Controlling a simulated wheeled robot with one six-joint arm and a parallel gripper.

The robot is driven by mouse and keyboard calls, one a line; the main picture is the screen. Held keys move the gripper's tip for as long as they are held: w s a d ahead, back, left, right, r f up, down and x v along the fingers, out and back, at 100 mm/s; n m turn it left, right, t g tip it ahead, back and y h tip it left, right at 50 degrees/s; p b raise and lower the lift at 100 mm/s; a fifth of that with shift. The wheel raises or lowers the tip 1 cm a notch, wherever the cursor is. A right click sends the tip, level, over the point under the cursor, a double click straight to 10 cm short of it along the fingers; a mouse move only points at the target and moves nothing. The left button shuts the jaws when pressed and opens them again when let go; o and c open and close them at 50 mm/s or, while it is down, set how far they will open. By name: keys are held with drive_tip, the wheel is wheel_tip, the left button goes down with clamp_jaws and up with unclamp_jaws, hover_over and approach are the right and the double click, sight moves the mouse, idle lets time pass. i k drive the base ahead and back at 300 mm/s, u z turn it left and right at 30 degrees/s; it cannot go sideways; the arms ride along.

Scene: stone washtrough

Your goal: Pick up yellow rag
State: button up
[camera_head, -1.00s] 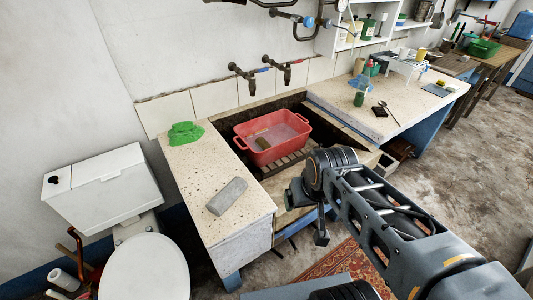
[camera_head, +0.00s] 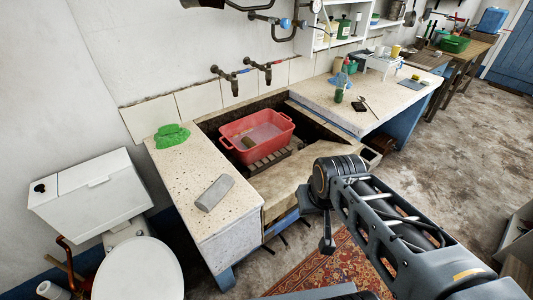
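I cannot make out a clearly yellow rag. A bright green crumpled cloth (camera_head: 172,135) lies on the far end of the left stone counter (camera_head: 185,165). A small olive-yellow item (camera_head: 248,142) lies inside the red basin (camera_head: 283,137) in the sunken trough; it is too small to tell whether it is a rag. My gripper (camera_head: 327,240) points down in front of the trough, right of the left counter and apart from these things. Its fingers are mostly hidden by my arm, and I see nothing held.
A grey block (camera_head: 215,193) lies on the left counter's near part. Two taps (camera_head: 231,78) hang above the trough. The right counter (camera_head: 335,97) holds bottles, a yellow cup (camera_head: 395,51) and a rack. A toilet (camera_head: 138,270) stands at left. Open floor lies to the right.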

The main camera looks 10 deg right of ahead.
sight(249, 142)
drive_tip(key=z, duration=0.3)
drive_tip(key=k, duration=0.85)
drive_tip(key=z, duration=0.8)
drive_tip(key=i, duration=1)
drive_tip(key=u, duration=0.85)
drive_tip(key=i, duration=0.8)
drive_tip(key=u, duration=1.2)
drive_tip(key=i, duration=0.35)
drive_tip(key=u, duration=0.05)
